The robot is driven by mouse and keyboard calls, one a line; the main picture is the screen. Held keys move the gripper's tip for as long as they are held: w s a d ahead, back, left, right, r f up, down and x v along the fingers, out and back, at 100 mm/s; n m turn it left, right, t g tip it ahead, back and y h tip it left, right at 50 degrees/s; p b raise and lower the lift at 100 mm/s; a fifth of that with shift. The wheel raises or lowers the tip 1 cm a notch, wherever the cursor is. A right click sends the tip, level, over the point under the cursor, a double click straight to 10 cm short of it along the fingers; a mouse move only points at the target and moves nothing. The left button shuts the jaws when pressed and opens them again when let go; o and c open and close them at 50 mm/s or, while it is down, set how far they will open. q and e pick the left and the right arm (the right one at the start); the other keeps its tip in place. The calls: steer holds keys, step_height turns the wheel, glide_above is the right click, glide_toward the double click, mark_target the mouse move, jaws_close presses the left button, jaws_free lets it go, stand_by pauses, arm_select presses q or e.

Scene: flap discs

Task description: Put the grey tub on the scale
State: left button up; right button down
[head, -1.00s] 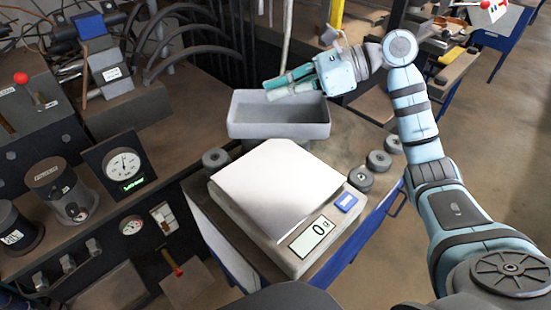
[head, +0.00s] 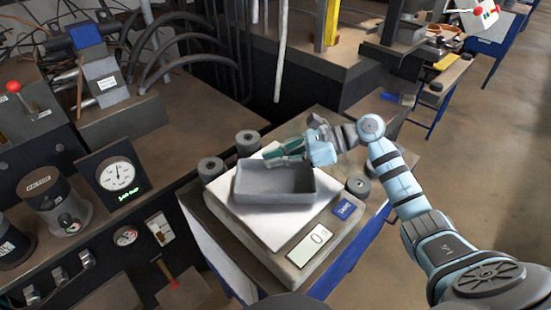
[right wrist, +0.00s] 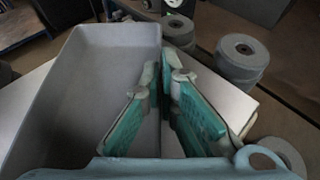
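The grey tub (head: 275,185), an open rectangular box, is level over the white plate (head: 262,219) of the scale (head: 300,262). I cannot tell whether its bottom touches the plate. The scale's display seems to read 0. My right gripper (head: 293,152) is at the tub's far wall. In the right wrist view, one finger of the gripper (right wrist: 160,85) is inside the tub (right wrist: 85,75) and the other outside, with the wall pinched between them. My left gripper is not in view.
Grey flap discs (head: 248,142) stand around the scale, including one at left (head: 210,168) and some at right (head: 358,187). A dial gauge (head: 117,173) and machine panel are at left.

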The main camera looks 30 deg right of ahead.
steer(key=shift+f, duration=0.15)
steer(key=c, duration=1.8)
jaws_free()
steer(key=shift+r, duration=0.2)
steer(key=b+v, duration=0.2)
steer(key=v, duration=0.9)
steer(key=shift+s, duration=0.1)
steer(key=shift+s+d+r, duration=0.15)
steer(key=shift+d+r, duration=0.15)
steer(key=shift+d, duration=0.05)
steer(key=shift+r, duration=0.1)
